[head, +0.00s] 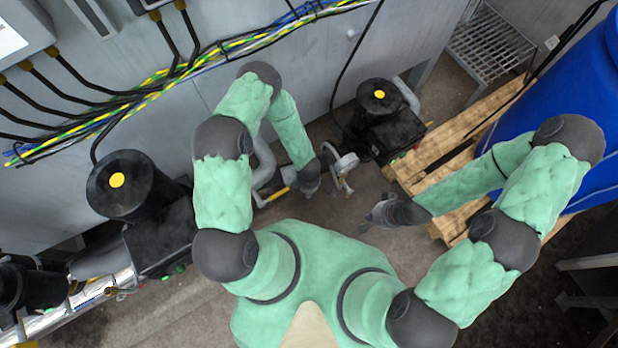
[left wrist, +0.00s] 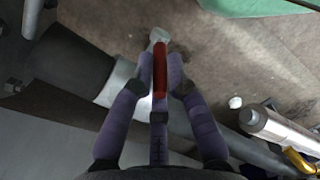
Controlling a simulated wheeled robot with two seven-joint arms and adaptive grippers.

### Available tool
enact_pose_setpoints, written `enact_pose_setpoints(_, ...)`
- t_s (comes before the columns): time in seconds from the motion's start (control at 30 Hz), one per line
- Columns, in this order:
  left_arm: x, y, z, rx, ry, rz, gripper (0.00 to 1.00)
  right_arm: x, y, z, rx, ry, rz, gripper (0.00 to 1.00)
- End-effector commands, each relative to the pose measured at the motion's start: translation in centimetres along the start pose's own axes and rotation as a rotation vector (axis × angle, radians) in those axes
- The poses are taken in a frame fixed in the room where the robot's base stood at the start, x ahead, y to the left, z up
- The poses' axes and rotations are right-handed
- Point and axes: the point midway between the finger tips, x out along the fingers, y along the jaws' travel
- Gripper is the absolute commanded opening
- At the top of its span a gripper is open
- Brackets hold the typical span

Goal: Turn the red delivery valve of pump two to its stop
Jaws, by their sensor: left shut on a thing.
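A red valve lever (left wrist: 160,72) stands between the purple-grey fingers of my left gripper (left wrist: 160,88) in the left wrist view. The fingers are closed on its two sides. The lever's far end meets a pale grey fitting (left wrist: 158,36) beside a light pipe. In the head view my left forearm reaches down between the two black pumps, and the red lever is hidden there. My right gripper (head: 376,214) is empty in the head view, its fingers apart, above the floor left of the pallet.
A black pump with a yellow cap (head: 380,95) stands near the grey wall; another (head: 125,185) stands at left. A wooden pallet (head: 440,155) carries a blue drum (head: 590,85). Cables (head: 165,82) run along the wall. Floor is open left of the pallet.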

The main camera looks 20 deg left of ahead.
Motion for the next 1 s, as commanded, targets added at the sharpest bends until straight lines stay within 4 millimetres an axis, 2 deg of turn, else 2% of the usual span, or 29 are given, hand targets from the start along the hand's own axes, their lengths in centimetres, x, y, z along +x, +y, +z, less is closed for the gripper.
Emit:
enact_pose_setpoints(0.3, 0.20, -0.19, -0.83, -0.004, -0.062, 0.049, 0.00, 0.83, 0.30, -0.02, 0.000, 0.000, 0.000, 0.00)
enact_pose_setpoints(0.83, 0.08, -0.45, -0.87, -0.004, -0.093, 0.064, 0.00, 1.00, 0.36, -0.03, 0.000, 0.000, 0.000, 0.00)
enact_pose_setpoints(0.87, 0.08, -0.46, -0.87, -0.004, -0.093, 0.064, 0.19, 1.00, 0.36, -0.03, 0.000, 0.000, 0.000, 0.00)
enact_pose_setpoints(0.93, 0.07, -0.47, -0.86, -0.004, -0.093, 0.064, 0.39, 1.00, 0.36, -0.03, 0.000, 0.000, 0.000, 0.00)
enact_pose_setpoints(1.0, 0.07, -0.48, -0.85, -0.003, -0.093, 0.064, 0.40, 1.00, 0.35, -0.03, 0.000, 0.000, 0.000, 0.00)
